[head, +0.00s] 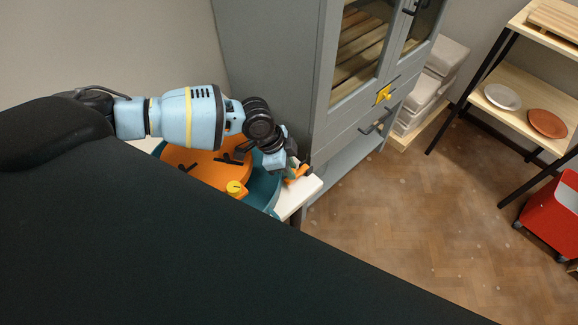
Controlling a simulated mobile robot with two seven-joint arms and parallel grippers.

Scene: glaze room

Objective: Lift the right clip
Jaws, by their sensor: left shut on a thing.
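A teal tub (266,189) with an orange lid (208,170) stands on a white-topped table (302,194). The lid carries dark fittings and a yellow knob (237,189). An orange clip (299,174) is at the tub's right side. My left gripper (291,171) reaches over the tub from the left and is shut on this orange clip. The fingers are small in the view, and the clip's exact angle is hard to tell. My arm hides the back of the lid, and a large dark shape hides the tub's front. My right gripper is not in view.
A grey cabinet (270,60) with glass doors and a yellow latch (383,95) stands close behind the table. A shelf (520,112) at right holds a white plate (502,97) and a brown plate (547,124). A red bin (556,215) is below. The wooden floor between is clear.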

